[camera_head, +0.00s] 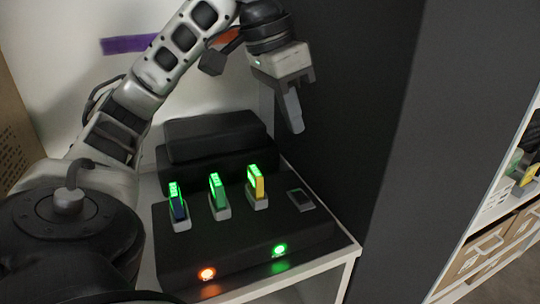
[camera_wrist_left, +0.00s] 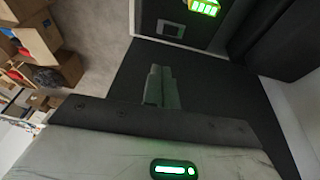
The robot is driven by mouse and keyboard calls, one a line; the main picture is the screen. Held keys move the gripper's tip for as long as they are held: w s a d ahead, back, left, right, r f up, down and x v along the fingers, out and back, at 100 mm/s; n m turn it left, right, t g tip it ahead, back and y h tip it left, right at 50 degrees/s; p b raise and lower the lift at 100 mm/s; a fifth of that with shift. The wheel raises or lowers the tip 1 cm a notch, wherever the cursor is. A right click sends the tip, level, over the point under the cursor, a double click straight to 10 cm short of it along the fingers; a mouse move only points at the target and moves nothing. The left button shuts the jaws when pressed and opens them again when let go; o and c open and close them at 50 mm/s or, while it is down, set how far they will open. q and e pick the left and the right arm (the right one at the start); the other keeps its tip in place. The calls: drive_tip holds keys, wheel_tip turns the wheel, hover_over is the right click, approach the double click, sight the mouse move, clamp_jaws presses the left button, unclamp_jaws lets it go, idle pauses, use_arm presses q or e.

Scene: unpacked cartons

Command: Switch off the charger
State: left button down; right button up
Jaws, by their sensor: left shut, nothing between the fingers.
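The charger (camera_head: 232,246) is a black box on a white table, with several slots on top. Three slots hold batteries with lit green displays: a blue one (camera_head: 178,207), a green one (camera_head: 217,194) and a yellow one (camera_head: 257,184). The right slot (camera_head: 300,198) is empty. On the front face, an orange light (camera_head: 207,274) and a green light (camera_head: 280,250) glow. My left gripper (camera_head: 294,124) is shut and empty, pointing down above the charger's back right. The wrist view shows its closed fingers (camera_wrist_left: 161,88) near the empty slot (camera_wrist_left: 170,28). My right gripper is out of view.
A black case (camera_head: 215,135) stands behind the charger. A dark panel (camera_head: 365,120) rises close to the right of the table (camera_head: 352,250). A shelf with cardboard boxes (camera_head: 490,245) is at the far right.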

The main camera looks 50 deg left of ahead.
sight(304, 198)
use_arm(q)
drive_tip(key=shift+s+a, duration=0.15)
drive_tip(key=shift+a, duration=0.35)
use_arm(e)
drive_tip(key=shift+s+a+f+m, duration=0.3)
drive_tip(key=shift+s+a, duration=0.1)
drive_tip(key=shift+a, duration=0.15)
